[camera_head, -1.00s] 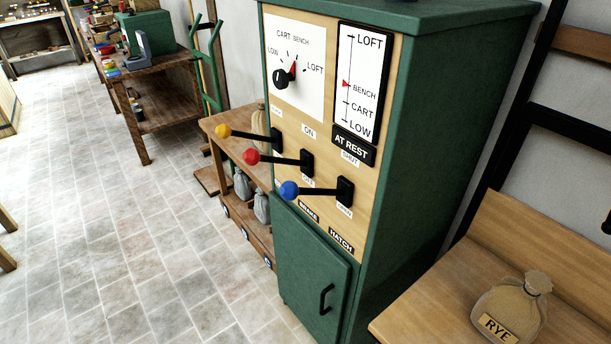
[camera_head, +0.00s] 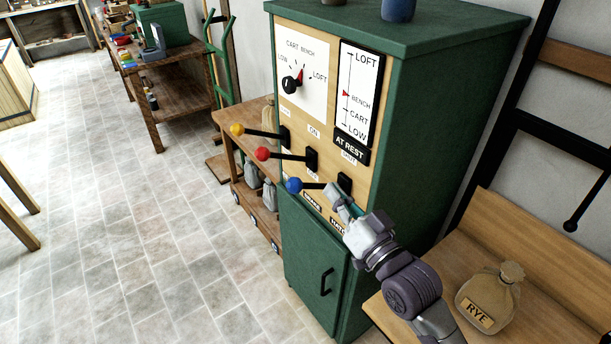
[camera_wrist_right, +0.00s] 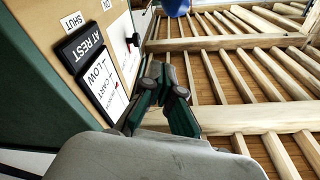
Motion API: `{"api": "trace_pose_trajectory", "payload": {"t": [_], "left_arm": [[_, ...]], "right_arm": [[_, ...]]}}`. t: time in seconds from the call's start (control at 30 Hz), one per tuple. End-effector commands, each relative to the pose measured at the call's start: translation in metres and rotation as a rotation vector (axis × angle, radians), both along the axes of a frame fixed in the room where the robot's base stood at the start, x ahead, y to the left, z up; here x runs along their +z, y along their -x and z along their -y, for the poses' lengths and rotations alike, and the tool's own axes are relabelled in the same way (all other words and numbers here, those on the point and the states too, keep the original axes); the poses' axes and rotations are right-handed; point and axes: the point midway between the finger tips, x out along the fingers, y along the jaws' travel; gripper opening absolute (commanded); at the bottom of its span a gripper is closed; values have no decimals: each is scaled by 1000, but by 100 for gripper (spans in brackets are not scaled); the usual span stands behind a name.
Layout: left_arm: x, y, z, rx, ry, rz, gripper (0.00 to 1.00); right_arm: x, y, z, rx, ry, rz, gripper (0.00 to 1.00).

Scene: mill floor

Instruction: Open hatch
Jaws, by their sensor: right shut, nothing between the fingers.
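The hatch lever (camera_head: 313,186) has a blue knob (camera_head: 293,185) and sticks out about level from the front of the green cabinet (camera_head: 440,130), beside the HATCH label. The SHUT label shows above it in the head view. The blue knob also shows at the top edge of the right wrist view (camera_wrist_right: 175,8). My right gripper (camera_head: 333,192) is shut and empty, close beside the lever near its mount and covering part of the labels. I cannot tell whether it touches the lever. The shut fingers show in the right wrist view (camera_wrist_right: 165,82). My left gripper is out of view.
Red (camera_head: 263,154) and yellow (camera_head: 237,130) knobbed levers stand left of the blue one. The AT REST sign (camera_head: 350,144) is above. A green door (camera_head: 312,255) with a black handle is below. A RYE sack (camera_head: 490,295) sits on the wooden bench at right.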

Motion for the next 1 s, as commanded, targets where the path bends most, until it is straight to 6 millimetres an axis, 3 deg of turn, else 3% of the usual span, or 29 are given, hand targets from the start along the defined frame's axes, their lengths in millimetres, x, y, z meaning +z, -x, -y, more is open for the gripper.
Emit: {"api": "trace_pose_trajectory", "payload": {"t": [0.47,0.93,1.0], "left_arm": [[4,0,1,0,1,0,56],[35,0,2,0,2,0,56],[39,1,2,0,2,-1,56]], "right_arm": [[5,-7,-5,1,-3,4,0],[22,-84,-53,1,-2,4,0],[9,-80,-56,1,0,-3,0]]}}
